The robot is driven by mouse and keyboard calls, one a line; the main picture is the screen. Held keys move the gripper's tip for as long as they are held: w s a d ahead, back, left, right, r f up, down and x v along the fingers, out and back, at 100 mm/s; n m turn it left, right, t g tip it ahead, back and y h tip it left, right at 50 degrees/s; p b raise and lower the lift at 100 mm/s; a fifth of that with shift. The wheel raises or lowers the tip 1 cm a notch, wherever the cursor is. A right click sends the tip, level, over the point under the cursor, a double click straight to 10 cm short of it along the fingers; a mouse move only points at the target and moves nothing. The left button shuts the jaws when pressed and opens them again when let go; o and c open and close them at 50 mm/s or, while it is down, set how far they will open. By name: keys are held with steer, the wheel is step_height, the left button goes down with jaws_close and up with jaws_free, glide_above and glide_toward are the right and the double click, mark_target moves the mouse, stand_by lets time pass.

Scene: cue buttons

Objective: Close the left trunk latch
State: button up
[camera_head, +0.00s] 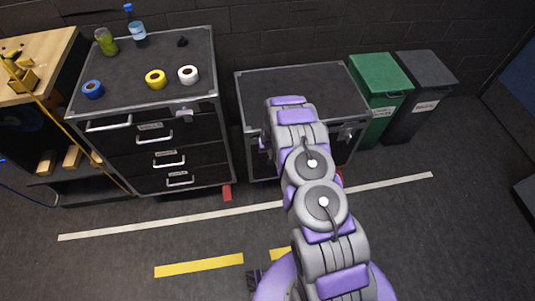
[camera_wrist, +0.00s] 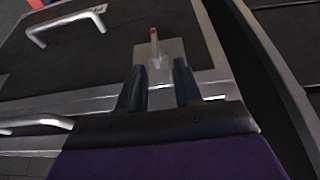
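The trunk (camera_head: 338,88) stands at the centre of the head view with its dark lid down. A silver latch (camera_head: 346,132) shows on its front right. The left part of its front is behind my arm. In the wrist view, a silver latch plate with a red-tipped lever (camera_wrist: 154,42) sits on a metal-edged dark panel. My gripper (camera_wrist: 159,66) has its two dark fingers apart, one on each side of the plate's lower end, with nothing held. I cannot tell whether they touch it. The gripper is hidden in the head view.
A drawer cabinet (camera_head: 160,142) stands left of the trunk, with tape rolls and bottles on top. Green (camera_head: 379,78) and dark (camera_head: 425,72) bins stand close on the right. A silver handle (camera_wrist: 66,22) juts out near the latch in the wrist view.

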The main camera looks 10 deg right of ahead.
steer(key=x, duration=0.2)
steer(key=d+b+x, duration=0.1)
steer(key=x, duration=0.2)
steer(key=shift+f, duration=0.2)
steer(key=shift+w+f, duration=0.2)
steer(key=shift+f, duration=0.15)
steer(key=shift+w+a+f, duration=0.15)
steer(key=shift+a+f, duration=0.15)
steer(key=shift+f, duration=0.1)
steer(key=shift+d, duration=0.15)
steer(key=shift+d, duration=0.1)
steer(key=shift+c, duration=0.9)
jaws_close()
